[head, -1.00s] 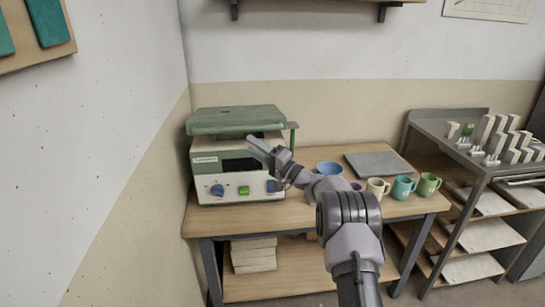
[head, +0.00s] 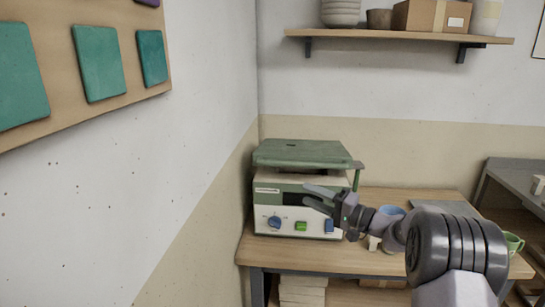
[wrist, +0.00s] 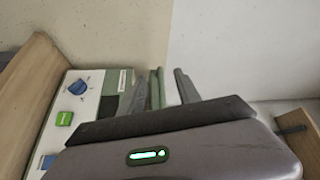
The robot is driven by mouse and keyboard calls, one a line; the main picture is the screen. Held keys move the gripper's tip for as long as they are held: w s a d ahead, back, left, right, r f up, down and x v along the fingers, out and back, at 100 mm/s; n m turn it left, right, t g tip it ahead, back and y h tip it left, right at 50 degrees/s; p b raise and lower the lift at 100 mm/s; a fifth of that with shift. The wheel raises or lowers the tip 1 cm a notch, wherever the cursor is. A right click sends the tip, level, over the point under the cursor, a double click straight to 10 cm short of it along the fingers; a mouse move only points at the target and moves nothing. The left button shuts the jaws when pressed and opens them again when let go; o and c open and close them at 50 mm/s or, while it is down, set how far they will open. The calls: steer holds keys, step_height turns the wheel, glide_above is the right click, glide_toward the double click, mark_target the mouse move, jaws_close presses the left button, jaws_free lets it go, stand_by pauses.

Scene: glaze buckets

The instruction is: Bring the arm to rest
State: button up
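My gripper (head: 309,195) is in front of the green-and-white machine (head: 268,203) on the table, at the height of its dark window. Its two fingers point left in the head view, spread apart with nothing between them. In the wrist view the fingers (wrist: 158,88) also stand apart, with green parts of the machine behind the gap. I cannot tell whether a finger touches the machine. My arm reaches in from the lower right and hides part of the table.
The wooden table (head: 258,252) also holds a blue bowl (head: 392,211), a partly hidden cream mug (head: 374,243) and a green mug (head: 514,243). A wall shelf (head: 400,36) hangs above. A board with teal tiles (head: 99,62) is on the left wall. A grey rack (head: 520,175) stands at right.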

steer(key=s+a+r+n+g+h, duration=0.1)
steer(key=s+a+g, duration=0.2)
steer(key=s+a, duration=0.35)
steer(key=s+a+r+g+h, duration=0.2)
steer(key=s+a, duration=0.1)
steer(key=s, duration=0.7)
steer(key=s+a+r+n+g+h, duration=0.1)
steer(key=s+a+g, duration=0.2)
steer(key=s+a, duration=0.35)
steer(key=s+d+f+h, duration=0.2)
steer(key=s+d, duration=0.1)
steer(key=s, duration=0.3)
steer(key=s+d+f+h, duration=0.1)
steer(key=s+d+h, duration=0.2)
steer(key=s, duration=0.4)
steer(key=s+d+f+t+h, duration=0.1)
steer(key=s+d+f+h, duration=0.1)
steer(key=s, duration=0.5)
steer(key=shift+s+d+f+m+h, duration=0.3)
steer(key=shift+d+m+h, duration=0.1)
steer(key=shift+d+h, duration=0.1)
